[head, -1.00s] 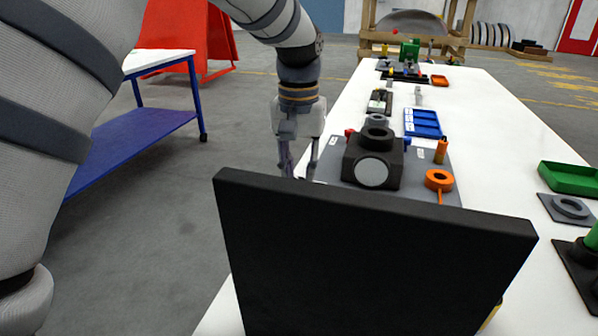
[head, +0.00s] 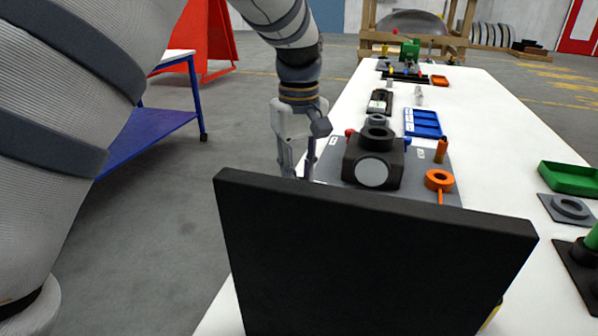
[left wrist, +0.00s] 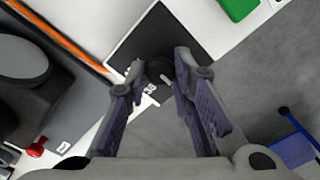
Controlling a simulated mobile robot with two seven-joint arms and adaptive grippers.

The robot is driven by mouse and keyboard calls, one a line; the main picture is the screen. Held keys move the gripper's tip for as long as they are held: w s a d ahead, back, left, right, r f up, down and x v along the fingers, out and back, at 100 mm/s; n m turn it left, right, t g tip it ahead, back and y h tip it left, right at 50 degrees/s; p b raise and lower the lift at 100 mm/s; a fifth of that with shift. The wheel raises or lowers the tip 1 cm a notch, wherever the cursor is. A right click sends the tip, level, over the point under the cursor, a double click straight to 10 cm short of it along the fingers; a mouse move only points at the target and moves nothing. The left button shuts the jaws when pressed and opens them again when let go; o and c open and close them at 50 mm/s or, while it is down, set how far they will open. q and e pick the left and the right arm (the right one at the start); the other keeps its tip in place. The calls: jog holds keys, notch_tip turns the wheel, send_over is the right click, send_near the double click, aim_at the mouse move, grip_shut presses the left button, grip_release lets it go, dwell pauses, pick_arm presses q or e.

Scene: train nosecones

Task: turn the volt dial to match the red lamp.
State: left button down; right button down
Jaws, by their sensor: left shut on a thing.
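My left gripper (head: 298,160) points down beyond the black slab in the head view, left of the grey board. In the left wrist view my left gripper (left wrist: 160,65) has its fingers on either side of a dark round knob (left wrist: 159,70), which appears to be the volt dial, and is shut on it. A small white mark shows by the knob on its black panel (left wrist: 160,35). The dial's scale cannot be read. I cannot make out a lit red lamp. My right gripper is not in view.
A large black slab (head: 370,260) hides the near table. A grey board (head: 430,185) bears a black block (head: 372,165) and an orange ring (head: 438,180). A blue tray (head: 422,123) is behind it, a green tray (head: 570,178) at right. The table (head: 490,120) is clear between.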

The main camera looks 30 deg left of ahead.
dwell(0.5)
pick_arm(q)
jog(key=c, duration=1.4)
grip_release()
jog(key=shift+o, duration=0.2)
notch_tip(320, 180, up, 12)
